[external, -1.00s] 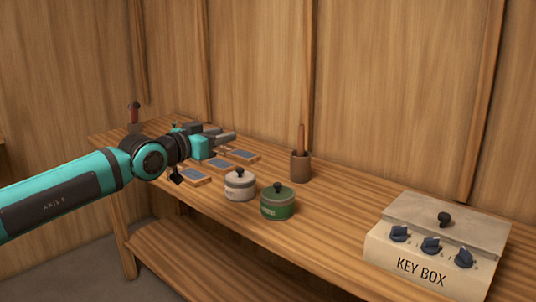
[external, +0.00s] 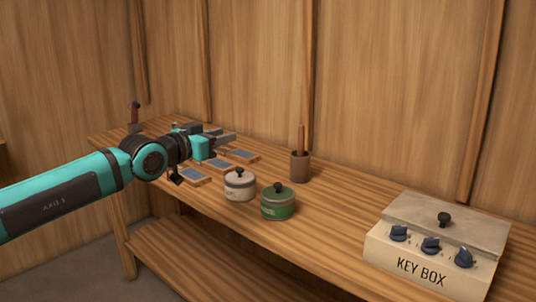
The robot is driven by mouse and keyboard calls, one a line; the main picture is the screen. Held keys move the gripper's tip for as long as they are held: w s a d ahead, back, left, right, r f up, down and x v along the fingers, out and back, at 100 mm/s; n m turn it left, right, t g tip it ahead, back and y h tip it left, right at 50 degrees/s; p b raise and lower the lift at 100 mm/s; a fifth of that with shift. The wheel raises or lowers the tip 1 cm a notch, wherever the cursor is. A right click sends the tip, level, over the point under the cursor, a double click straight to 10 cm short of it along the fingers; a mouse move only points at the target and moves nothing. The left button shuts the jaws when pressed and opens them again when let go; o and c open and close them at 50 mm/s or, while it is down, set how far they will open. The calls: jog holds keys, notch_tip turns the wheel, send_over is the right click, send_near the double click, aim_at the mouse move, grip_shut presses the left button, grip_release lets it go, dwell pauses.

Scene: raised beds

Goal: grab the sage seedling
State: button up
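No sage seedling can be made out in the external view. My gripper (external: 223,134) is above the back left part of the wooden bench, over several small wooden blocks with blue-grey faces. Its two grey fingers point right and appear apart, with nothing visible between them. The space just behind the gripper is partly hidden by it.
On the bench (external: 330,225) stand a white lidded pot (external: 239,187), a green lidded pot (external: 278,204), a brown cup (external: 300,168) with a stick, and a key box (external: 420,262) with blue knobs. A red-handled tool (external: 134,114) is at the far left. Wooden walls close the back.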

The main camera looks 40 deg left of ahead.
jog(key=o, duration=0.7)
jog(key=shift+c, duration=0.2)
jog(key=w+a+r+g+y, duration=0.35)
jog(key=w+a+g, duration=0.55)
jog(key=w+a, duration=1.35)
jog(key=a+f+g+h, duration=0.1)
jog(key=a+f+g, duration=0.15)
jog(key=a, duration=0.95)
jog(key=a+f+g+h, duration=0.1)
jog(key=a+f+g, duration=0.15)
jog(key=a, duration=0.95)
jog(key=a+f+g+h, duration=0.2)
jog(key=a+f, duration=0.2)
jog(key=a, duration=0.8)
jog(key=shift+n+y, duration=0.25)
jog(key=shift+n, duration=0.05)
jog(key=f, duration=0.3)
jog(key=w+f, duration=0.1)
jog(key=f, duration=0.3)
jog(key=w+f, duration=0.1)
jog(key=f, duration=0.3)
jog(key=shift+w+a+f, duration=0.1)
jog(key=shift+w+f, duration=0.1)
jog(key=shift+f, duration=0.75)
jog(key=shift+w+a+f, duration=0.1)
jog(key=shift+w+f, duration=0.05)
jog(key=shift+f, duration=0.75)
jog(key=shift+w+a+f, duration=0.1)
jog(key=shift+w+f, duration=0.1)
jog(key=shift+f, duration=0.75)
